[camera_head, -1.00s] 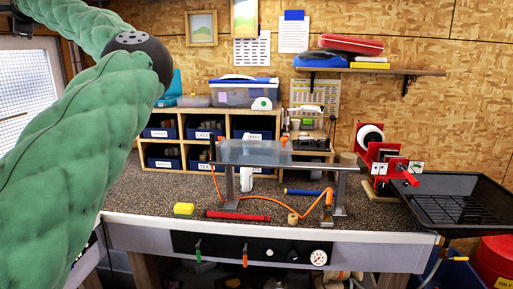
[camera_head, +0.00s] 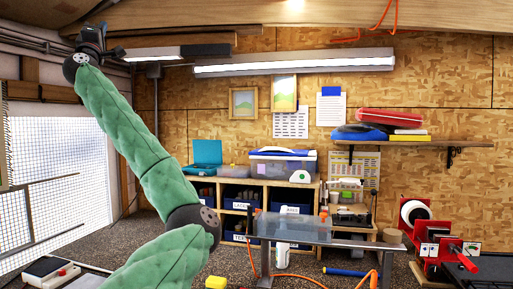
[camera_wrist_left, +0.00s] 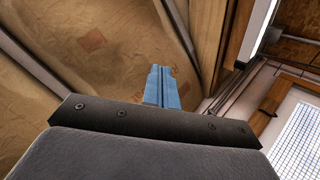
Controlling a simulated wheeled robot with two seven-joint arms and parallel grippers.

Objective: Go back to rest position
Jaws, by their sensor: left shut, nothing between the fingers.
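My left arm, in a padded green sleeve, rises from the bottom of the head view to the upper left. My left gripper (camera_head: 97,32) is small and dark at its end, high up near the ceiling and far from the bench. In the left wrist view its blue fingers (camera_wrist_left: 158,84) are together with nothing between them, pointing toward the ceiling panels. My right arm and gripper do not show.
A lamp (camera_head: 295,66) hangs overhead. A mesh window (camera_head: 60,180) is at left.

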